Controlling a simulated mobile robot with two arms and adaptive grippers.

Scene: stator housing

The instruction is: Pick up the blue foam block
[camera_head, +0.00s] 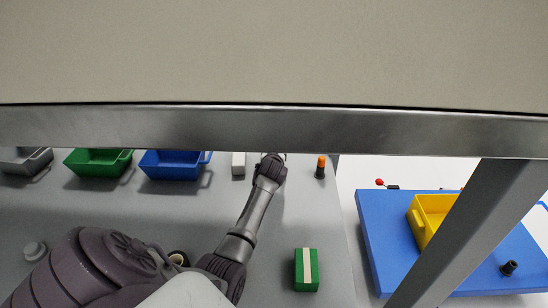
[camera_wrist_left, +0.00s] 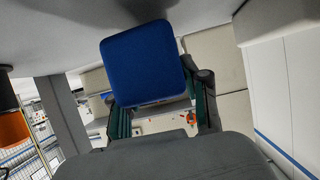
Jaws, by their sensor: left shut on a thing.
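The blue foam block (camera_wrist_left: 145,62) shows in the left wrist view as a blue block with rounded corners. My left gripper (camera_wrist_left: 163,105) is shut on it, with one dark green finger on each side. The block looks tilted in that view, close to a grey surface at the top; I cannot tell whether they touch. In the head view my left arm reaches from the lower left toward the back of the table. There its gripper and the block are hidden behind the shelf edge. My right gripper is in neither view.
A metal shelf edge (camera_head: 250,130) crosses above the table (camera_head: 100,215). Near my arm are a blue bin (camera_head: 172,166), a white block (camera_head: 238,164) and an orange-and-black item (camera_head: 320,168). A green block (camera_head: 306,283) lies in front. A yellow bin (camera_head: 420,228) stands right.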

